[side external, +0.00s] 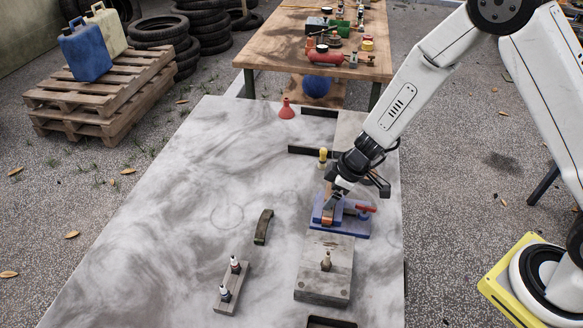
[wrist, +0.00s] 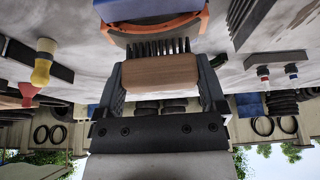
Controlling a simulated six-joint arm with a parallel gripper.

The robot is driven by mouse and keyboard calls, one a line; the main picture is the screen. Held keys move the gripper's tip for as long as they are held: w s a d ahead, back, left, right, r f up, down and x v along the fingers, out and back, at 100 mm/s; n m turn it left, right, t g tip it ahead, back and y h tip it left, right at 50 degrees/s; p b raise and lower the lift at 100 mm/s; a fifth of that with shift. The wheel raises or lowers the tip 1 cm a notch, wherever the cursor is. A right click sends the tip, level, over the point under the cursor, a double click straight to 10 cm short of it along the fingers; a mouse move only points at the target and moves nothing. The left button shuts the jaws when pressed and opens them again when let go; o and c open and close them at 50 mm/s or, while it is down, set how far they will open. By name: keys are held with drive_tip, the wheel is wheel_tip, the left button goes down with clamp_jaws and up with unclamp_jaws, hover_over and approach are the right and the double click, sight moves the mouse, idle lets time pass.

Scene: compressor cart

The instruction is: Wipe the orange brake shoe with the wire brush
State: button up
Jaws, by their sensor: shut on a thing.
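The orange brake shoe (side external: 327,216) sits in a blue fixture (side external: 355,228) with a red handle (side external: 366,208). In the wrist view, the curved orange shoe (wrist: 152,27) spans the top, with the blue fixture (wrist: 130,9) beyond it. My gripper (side external: 335,192) is low over the fixture. In the wrist view, my gripper (wrist: 161,76) is shut on the wooden block of the wire brush (wrist: 160,72). Its dark bristles point at the shoe's edge, very close to it. I cannot tell whether they touch. In the side view, the brush is mostly hidden by my gripper.
A dark curved piece (side external: 263,227) lies left of the fixture. A grey block (side external: 324,283) stands in front of the fixture. A yellow-handled brush (side external: 323,155) and a red funnel (side external: 287,109) stand behind. The table's left side is clear.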

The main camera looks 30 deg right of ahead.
drive_tip(key=shift+w+d, duration=1.15)
drive_tip(key=shift+d, duration=0.05)
drive_tip(key=shift+s+a, duration=2.2)
drive_tip(key=shift+r, duration=4.05)
drive_tip(key=shift+w, duration=0.15)
